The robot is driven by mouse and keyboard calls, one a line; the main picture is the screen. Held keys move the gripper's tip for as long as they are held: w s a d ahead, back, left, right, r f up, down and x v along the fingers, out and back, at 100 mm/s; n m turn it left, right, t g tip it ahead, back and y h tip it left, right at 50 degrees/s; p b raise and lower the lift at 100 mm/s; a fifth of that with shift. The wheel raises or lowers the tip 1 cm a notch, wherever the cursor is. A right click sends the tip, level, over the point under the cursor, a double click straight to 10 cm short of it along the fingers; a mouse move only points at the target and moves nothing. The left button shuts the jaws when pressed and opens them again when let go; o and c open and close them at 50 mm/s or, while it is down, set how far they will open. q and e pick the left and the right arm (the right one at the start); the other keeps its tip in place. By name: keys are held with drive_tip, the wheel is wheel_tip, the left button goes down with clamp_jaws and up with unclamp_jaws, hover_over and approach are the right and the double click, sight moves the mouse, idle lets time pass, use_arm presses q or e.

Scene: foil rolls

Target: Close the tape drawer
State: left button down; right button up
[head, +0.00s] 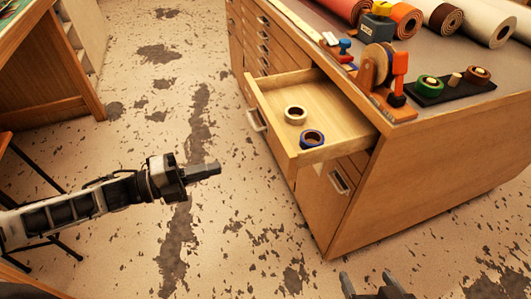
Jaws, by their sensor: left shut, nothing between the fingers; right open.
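The tape drawer (293,154) is pulled out of the wooden cabinet (375,190), near its top. A cream tape roll (295,115) and a blue tape roll (312,139) lie inside it. A metal handle (257,121) shows on its front panel. My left gripper (217,169) is shut and empty. In the picture it is to the left of and below the drawer front, apart from it. My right gripper (372,278) shows only partly at the bottom edge, below the cabinet. It is open and apart from the drawer.
The cabinet top holds foil rolls (492,24), a tape dispenser (382,70) and a black tray (438,92) with small rolls. More drawers (264,45) line the cabinet front. A wooden table (50,75) stands at left. The stained floor (140,110) between is clear.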

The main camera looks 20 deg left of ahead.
use_arm(q)
drive_tip(key=p, duration=0.2)
approach(279, 152)
drive_tip(key=x, duration=0.5)
drive_tip(key=shift+w+d+r, duration=0.1)
drive_tip(key=shift+w+d, duration=0.05)
drive_tip(key=shift+d, duration=0.05)
drive_tip(key=shift+w+d, duration=0.4)
drive_tip(key=shift+d, duration=0.2)
